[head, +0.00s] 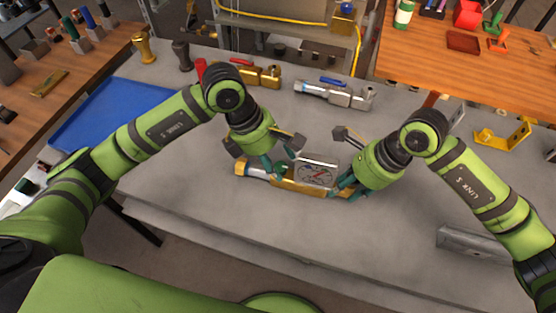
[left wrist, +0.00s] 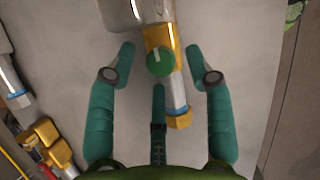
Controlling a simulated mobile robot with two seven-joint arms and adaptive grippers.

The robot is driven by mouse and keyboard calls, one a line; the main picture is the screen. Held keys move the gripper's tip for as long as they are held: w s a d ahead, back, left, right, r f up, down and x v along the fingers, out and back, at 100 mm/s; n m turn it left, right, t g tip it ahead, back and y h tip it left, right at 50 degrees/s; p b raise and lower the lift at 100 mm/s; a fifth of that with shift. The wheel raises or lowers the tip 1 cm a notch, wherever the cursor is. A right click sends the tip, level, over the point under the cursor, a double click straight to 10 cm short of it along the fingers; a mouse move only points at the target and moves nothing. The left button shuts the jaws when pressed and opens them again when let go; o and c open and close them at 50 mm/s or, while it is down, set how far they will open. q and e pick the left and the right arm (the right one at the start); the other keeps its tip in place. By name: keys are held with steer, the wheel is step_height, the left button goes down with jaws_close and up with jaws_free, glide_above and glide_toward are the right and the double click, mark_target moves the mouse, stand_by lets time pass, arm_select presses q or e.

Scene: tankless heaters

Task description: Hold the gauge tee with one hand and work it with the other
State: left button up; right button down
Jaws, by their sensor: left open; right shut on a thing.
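The gauge tee (head: 290,186) is a brass body with a square dial at its right part and a silver and brass left end. It lies at the middle of the grey bench. My right gripper (head: 341,184) is shut on its right end, beside the dial. My left gripper (head: 276,166) is open over the left part. In the left wrist view, the tee's green round knob (left wrist: 160,62) with a pale mark sits between the open fingers (left wrist: 166,54), apart from both. The fingers partly hide the tee in the head view.
Behind the tee lie a brass valve (head: 262,75) with a red handle and a silver valve (head: 335,94) with a blue handle. A blue mat (head: 95,115) is at the left. A grey metal channel (head: 475,243) lies at the right. The bench front is clear.

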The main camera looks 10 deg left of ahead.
arm_select(q)
steer(key=shift+d+f, duration=0.2)
steer(key=shift+f, duration=0.4)
jaws_close()
steer(key=shift+d, duration=0.1)
